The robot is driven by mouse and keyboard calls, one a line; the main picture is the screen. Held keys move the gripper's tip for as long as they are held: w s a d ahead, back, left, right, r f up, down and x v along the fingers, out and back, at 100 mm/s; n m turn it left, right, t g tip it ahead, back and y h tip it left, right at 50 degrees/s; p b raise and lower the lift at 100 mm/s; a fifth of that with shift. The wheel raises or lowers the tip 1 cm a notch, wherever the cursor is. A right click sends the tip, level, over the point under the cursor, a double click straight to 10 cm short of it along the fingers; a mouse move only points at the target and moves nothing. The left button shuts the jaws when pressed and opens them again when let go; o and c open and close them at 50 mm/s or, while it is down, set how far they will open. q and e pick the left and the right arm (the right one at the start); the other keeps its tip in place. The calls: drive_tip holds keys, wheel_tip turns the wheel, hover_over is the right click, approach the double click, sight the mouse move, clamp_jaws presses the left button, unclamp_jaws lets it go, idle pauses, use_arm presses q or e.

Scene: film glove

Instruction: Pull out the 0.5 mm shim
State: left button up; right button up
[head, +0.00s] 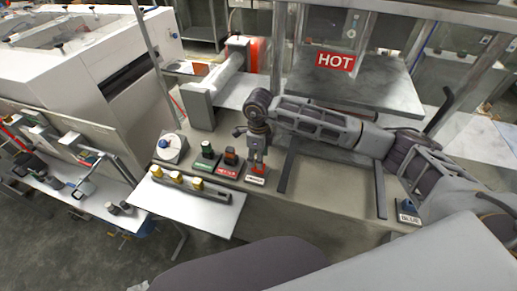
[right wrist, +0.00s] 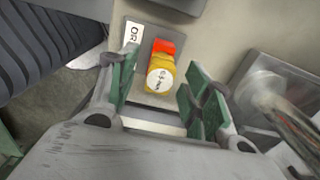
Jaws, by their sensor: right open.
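A yellow knob (right wrist: 160,76) with a white round face bearing small print sits between my right fingers in the right wrist view. The print looks like a size in mm, but I cannot read it surely. A red-orange part (right wrist: 164,46) adjoins it, on a grey plate with a white label beginning "OR". My right gripper (right wrist: 160,92) is open, its green pads either side of the knob, with gaps visible. In the head view my right gripper (head: 257,163) points down over the labelled station at the bench's front. My left gripper is not in view.
Green-topped (head: 207,149) and dark-red-topped (head: 231,157) stations stand left of my right gripper. A dial (head: 171,147) and a rack with several yellow-topped pieces (head: 176,178) are further left. A "BLUE" block (head: 408,209) is right. A "HOT" sign (head: 335,61) hangs behind.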

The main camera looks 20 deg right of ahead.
drive_tip(key=shift+f, duration=0.75)
drive_tip(key=shift+c, duration=0.2)
clamp_jaws()
drive_tip(key=shift+r, duration=0.45)
drive_tip(key=shift+r+p, duration=1)
drive_tip(key=shift+r, duration=1.3)
drive_tip(key=shift+r, duration=0.15)
idle(0.5)
drive_tip(key=shift+r+p, duration=0.4)
drive_tip(key=shift+r, duration=1)
